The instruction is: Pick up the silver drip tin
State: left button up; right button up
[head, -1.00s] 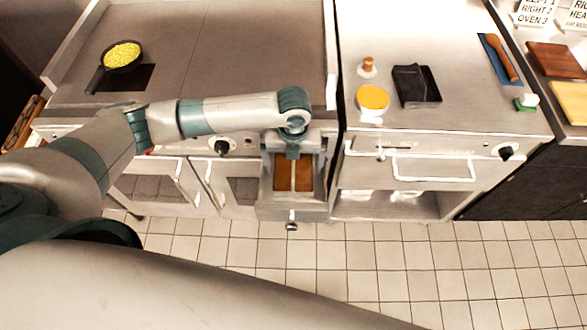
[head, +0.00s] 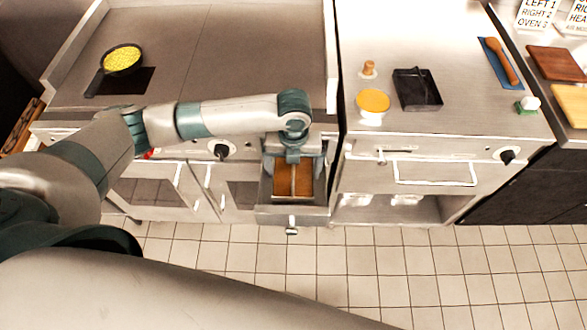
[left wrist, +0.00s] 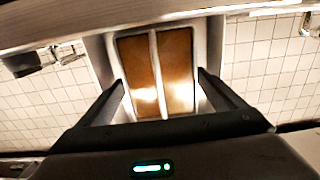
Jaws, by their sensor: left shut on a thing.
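The silver drip tin (head: 294,183) has brown contents on both sides of a thin silver bar. It sits at the open drawer in the front of the left counter; I cannot tell whether it is clear of the drawer floor. My left gripper (head: 293,164) reaches down over it and is shut on it. In the left wrist view the tin (left wrist: 158,72) lies between the two dark fingers of my left gripper (left wrist: 161,84), one at each side wall. My right gripper is not in view.
The open drawer (head: 292,215) juts out over the tiled floor. A black pan (head: 122,61) of yellow food stands on the left counter. The right counter holds a black tray (head: 417,89) and a yellow disc (head: 373,101). The floor in front is clear.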

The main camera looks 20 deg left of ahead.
aim_at(294, 168)
pick_arm(q)
notch_tip(294, 168, up, 11)
jog(key=shift+s+f+b, duration=0.15)
jog(key=shift+b, duration=1.05)
jog(key=s+d, duration=0.2)
jog(key=s, duration=0.7)
jog(key=s+d+b, duration=0.1)
jog(key=s+d, duration=0.2)
jog(key=s, duration=0.6)
jog(key=shift+d, duration=0.15)
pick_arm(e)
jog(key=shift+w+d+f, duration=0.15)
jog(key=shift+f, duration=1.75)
